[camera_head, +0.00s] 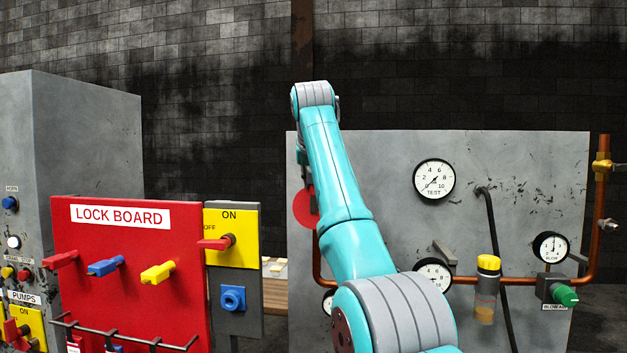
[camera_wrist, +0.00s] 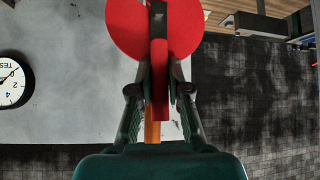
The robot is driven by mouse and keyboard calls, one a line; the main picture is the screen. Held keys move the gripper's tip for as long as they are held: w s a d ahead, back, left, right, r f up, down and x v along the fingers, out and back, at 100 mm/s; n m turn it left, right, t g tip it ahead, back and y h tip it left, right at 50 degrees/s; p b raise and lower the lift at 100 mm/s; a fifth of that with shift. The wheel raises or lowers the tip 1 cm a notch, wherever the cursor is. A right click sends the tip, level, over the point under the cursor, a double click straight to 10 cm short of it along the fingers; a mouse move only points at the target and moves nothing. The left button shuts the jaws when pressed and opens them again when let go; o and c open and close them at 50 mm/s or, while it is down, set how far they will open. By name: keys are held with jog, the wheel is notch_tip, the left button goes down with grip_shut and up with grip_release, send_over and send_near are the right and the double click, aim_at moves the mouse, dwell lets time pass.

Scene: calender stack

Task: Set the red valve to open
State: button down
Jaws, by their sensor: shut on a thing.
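The red valve shows in the wrist view as a round red disc (camera_wrist: 186,30) with a flat red handle (camera_wrist: 160,95) running down from it. My gripper (camera_wrist: 160,85) is shut on this red handle, one finger on each side. In the head view the red disc (camera_head: 303,208) stands at the left edge of the grey panel, partly behind my arm.
The red lock board (camera_head: 130,280) and a yellow ON/OFF switch plate (camera_head: 243,222) stand to the left.

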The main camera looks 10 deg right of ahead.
jog(key=c, duration=1.1)
grip_release()
jog(key=shift+a, duration=0.1)
jog(key=v, duration=1.2)
jog(key=shift+f, duration=0.1)
